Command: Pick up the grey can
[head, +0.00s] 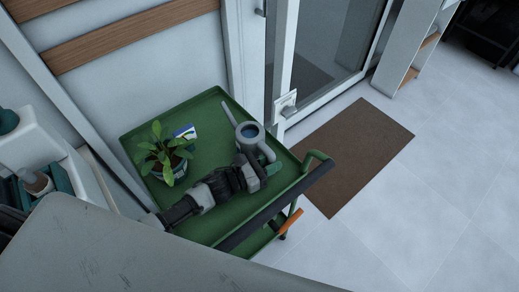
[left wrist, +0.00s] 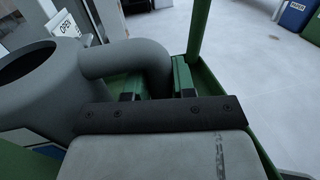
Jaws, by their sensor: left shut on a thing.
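The grey can (head: 247,132) is a watering can with a long spout pointing up and left. It is on or just above the green cart's top tray (head: 213,222); I cannot tell which. My left gripper (head: 268,168) is shut on its curved handle, on the near right side of the can. In the left wrist view the can's body (left wrist: 38,100) and open top fill the left side. The handle (left wrist: 125,57) runs between the green fingertips of my left gripper (left wrist: 158,80). My right gripper is out of view.
A potted plant (head: 163,155) and a small blue-and-white card (head: 186,132) stand left of the can. The cart has a raised rim and a push handle (head: 320,157) at right. A grey surface (head: 100,250) fills the lower left. A brown mat (head: 357,150) lies on open floor.

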